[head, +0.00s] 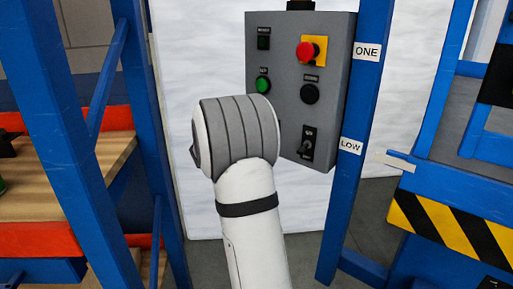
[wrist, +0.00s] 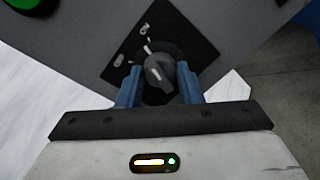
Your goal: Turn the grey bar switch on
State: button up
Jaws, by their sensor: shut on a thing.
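The grey bar switch (wrist: 158,70) is a dark grey rotary knob on a black square plate with small white marks, near a corner of the grey panel in the wrist view. Its bar is tilted toward the upper left of that view. My gripper (wrist: 158,85) has its blue fingers on either side of the knob and is shut on it. In the head view my arm hides the gripper and this switch, in front of the lower left of the grey panel (head: 283,55).
The panel also carries a green button (head: 262,85), a red button on yellow (head: 306,52), a black knob (head: 310,93) and a black switch plate (head: 307,143). Blue posts (head: 350,180) stand at either side. A wooden shelf (head: 60,185) is at the left.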

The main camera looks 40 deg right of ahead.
jog(key=shift+f+m+b, duration=0.1)
jog(key=shift+m+b, duration=1)
jog(key=shift+b, duration=0.55)
jog(key=o, duration=1)
jog(key=shift+c, duration=0.2)
jog(key=s+a, duration=0.1)
jog(key=a, duration=0.6)
jog(key=shift+s+a+r+p, duration=0.25)
jog(key=shift+a+r+p, duration=0.1)
